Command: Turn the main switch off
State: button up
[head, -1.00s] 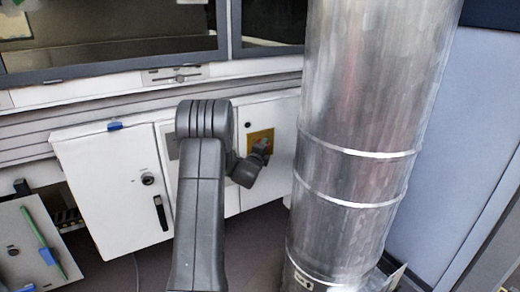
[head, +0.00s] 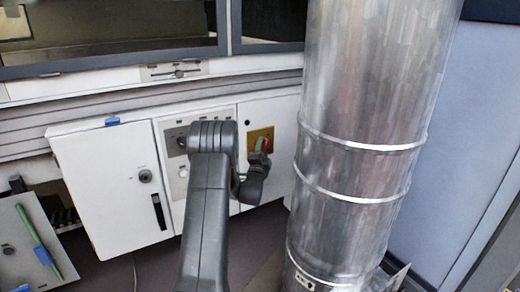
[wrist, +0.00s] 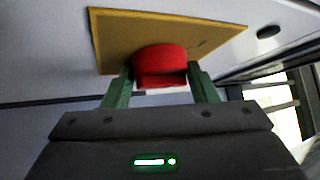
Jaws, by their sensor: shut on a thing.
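The main switch is a red handle (wrist: 161,66) on a yellow plate (wrist: 115,38) in the wrist view. In the head view the yellow plate (head: 251,134) sits on a white cabinet door, left of the metal duct, and the red handle (head: 266,144) shows at its right part. My gripper (wrist: 160,86) has its two green fingers on either side of the red handle and is shut on it. In the head view my gripper (head: 263,148) is at the plate, partly hidden by its own wrist. The handle's exact angle is hard to tell.
A large metal duct (head: 360,120) stands close to the right of the switch. A white cabinet (head: 110,185) with a black handle is at the left. A panel with knobs (head: 180,130) is partly behind my arm. An open door with a green strip (head: 38,235) is at lower left.

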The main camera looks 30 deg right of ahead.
jog(key=n+t+y, duration=0.1)
jog(key=n+t, duration=0.1)
jog(key=n+t+y, duration=0.1)
jog(key=n, duration=0.2)
jog(key=n+t, duration=0.2)
jog(key=shift+d+f+n+t+y, duration=0.1)
jog(key=shift+d+n+t+y, duration=0.2)
jog(key=shift+d+y, duration=0.1)
jog(key=n+t+y, duration=0.1)
jog(key=n+y, duration=0.2)
jog(key=n+t+y, duration=0.2)
jog(key=n+y, duration=0.1)
jog(key=n, duration=0.1)
jog(key=shift+d+n, duration=0.15)
jog(key=shift+n, duration=0.15)
jog(key=shift+n+t+y, duration=0.4)
jog(key=shift+n+y, duration=1.3)
jog(key=shift+n, duration=0.2)
jog(key=shift+n+y, duration=0.3)
jog(key=shift+y, duration=0.2)
jog(key=o, duration=0.7)
jog(key=shift+r, duration=0.25)
jog(key=shift+f, duration=0.2)
jog(key=shift+r, duration=0.1)
notch_tip(320, 180, up, 10)
jog(key=p, duration=0.3)
jog(key=shift+p, duration=0.35)
